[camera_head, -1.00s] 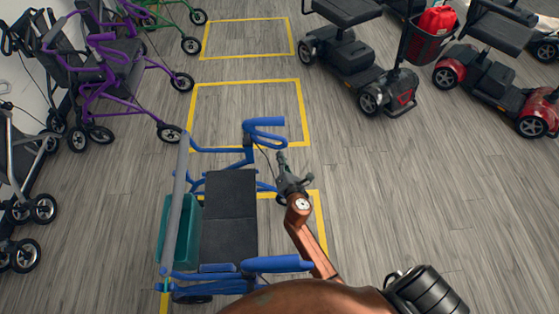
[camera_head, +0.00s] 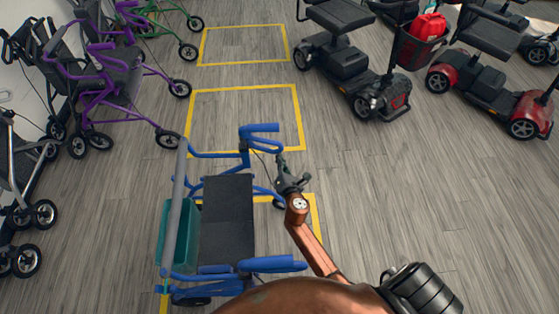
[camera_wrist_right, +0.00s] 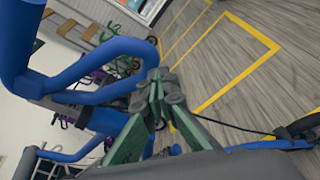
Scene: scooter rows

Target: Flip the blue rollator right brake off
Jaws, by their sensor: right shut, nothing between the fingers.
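The blue rollator (camera_head: 228,268) stands upright below my head, with a dark seat (camera_head: 226,215) and a teal basket (camera_head: 181,235). Its far handle (camera_head: 262,128) has a blue loop under the grip; the other handle (camera_head: 272,264) is nearer me. My right gripper (camera_head: 280,160) is shut and empty, just right of and below the far handle. In the right wrist view its fingertips (camera_wrist_right: 160,76) meet close beside the blue handle loop (camera_wrist_right: 100,60). I cannot tell whether they touch it. Which way the brake is set is unclear. My left gripper is out of view.
Purple rollators (camera_head: 105,75) and a grey one (camera_head: 15,190) stand along the left wall. Mobility scooters (camera_head: 350,60) stand at the upper right. Yellow floor outlines (camera_head: 245,88) run up the middle. The floor right of my right arm is clear.

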